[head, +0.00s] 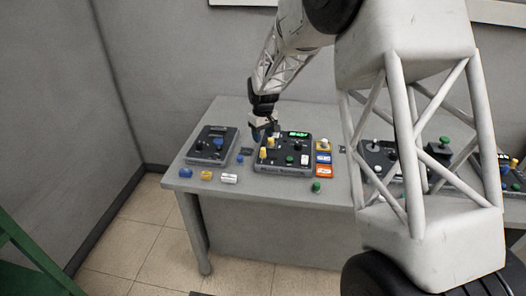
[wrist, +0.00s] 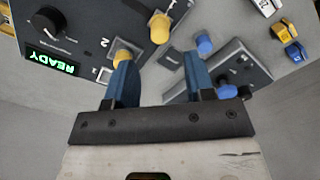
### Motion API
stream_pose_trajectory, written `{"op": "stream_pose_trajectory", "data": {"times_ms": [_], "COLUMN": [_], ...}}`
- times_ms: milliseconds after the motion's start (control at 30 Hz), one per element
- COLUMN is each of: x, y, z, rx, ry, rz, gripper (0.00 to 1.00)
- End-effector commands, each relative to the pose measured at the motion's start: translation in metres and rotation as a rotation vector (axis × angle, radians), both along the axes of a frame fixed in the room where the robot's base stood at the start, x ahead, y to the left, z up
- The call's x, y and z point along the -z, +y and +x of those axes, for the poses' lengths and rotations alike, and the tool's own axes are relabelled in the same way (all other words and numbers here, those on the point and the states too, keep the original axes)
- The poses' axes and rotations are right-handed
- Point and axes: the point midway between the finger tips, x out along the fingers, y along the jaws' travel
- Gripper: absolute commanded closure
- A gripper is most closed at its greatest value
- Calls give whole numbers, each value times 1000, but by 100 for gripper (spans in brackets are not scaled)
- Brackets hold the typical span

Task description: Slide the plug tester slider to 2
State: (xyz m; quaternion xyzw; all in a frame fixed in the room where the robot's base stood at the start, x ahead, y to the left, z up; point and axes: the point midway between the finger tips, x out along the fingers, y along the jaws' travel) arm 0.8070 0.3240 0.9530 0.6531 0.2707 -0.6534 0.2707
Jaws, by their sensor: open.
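My gripper (head: 262,132) is open and empty over the left edge of a dark control box (head: 284,172) with a lit green display. In the wrist view its two blue fingers are spread apart (wrist: 160,75). A yellow knob (wrist: 122,54) shows just beyond the left fingertip, beside a label that reads 2; the finger hides part of it, and I cannot tell whether they touch. A second, taller yellow knob (wrist: 160,27) stands beyond the gap between the fingers. I cannot read the box's name or tell for sure which knob is the plug tester slider.
Another dark box (head: 211,146) lies to the left, with a blue knob (wrist: 204,44) between the boxes. Small parts lie along the table's (head: 260,193) front edge.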

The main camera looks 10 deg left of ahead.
Motion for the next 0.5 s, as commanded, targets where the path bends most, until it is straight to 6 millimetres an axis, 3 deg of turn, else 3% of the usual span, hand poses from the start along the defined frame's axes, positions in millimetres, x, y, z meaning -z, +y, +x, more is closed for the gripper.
{"op": "stream_pose_trajectory", "data": {"times_ms": [267, 500], "x": [2, 19], "y": [0, 0], "z": [0, 0], "rx": [0, 1], "ry": [0, 0], "rz": [0, 0], "gripper": [51, 51]}}
